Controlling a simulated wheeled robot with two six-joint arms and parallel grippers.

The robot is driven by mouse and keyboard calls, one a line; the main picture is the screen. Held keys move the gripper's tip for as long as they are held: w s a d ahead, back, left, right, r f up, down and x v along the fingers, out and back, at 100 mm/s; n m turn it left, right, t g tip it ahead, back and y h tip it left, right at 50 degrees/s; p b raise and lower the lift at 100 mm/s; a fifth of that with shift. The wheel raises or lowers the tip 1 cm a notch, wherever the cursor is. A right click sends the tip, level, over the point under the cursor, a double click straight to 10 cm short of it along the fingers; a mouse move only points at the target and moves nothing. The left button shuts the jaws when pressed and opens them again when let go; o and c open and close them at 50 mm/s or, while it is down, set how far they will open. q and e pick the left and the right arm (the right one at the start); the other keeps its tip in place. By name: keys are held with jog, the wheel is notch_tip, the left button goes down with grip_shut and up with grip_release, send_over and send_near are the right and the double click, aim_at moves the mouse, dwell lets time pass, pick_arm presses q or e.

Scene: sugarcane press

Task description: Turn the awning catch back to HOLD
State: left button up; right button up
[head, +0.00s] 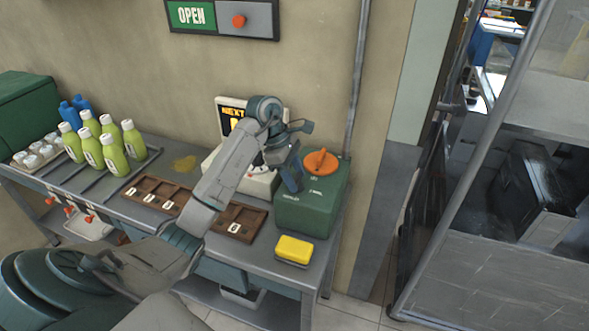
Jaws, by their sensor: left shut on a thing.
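A green box (305,212) with an orange knob (320,161) on top stands at the right end of the counter. Small white labels mark its top, too small to read surely; one looks like HOLD. My left gripper (294,184) reaches down at the box's upper left edge, left of the knob. Its jaws are shut on a small part there, which looks to be the awning catch. The jaws hide most of that part, so its exact turn cannot be told. My right gripper is not in view.
A yellow sponge (294,249) lies in front of the box. A wooden tray (160,194) and green bottles (112,155) stand to the left on the counter (195,160). A white machine (258,184) stands behind my arm. A pipe (356,80) runs up the wall.

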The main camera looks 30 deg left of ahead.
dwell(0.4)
pick_arm(q)
jog(key=o, duration=1)
jog(key=w+p+v, duration=0.1)
jog(key=p+v, duration=0.6)
jog(key=v, duration=0.3)
jog(key=shift+s+a+r+p, duration=0.25)
jog(key=shift+s+r+p, duration=0.15)
jog(key=shift+s, duration=0.05)
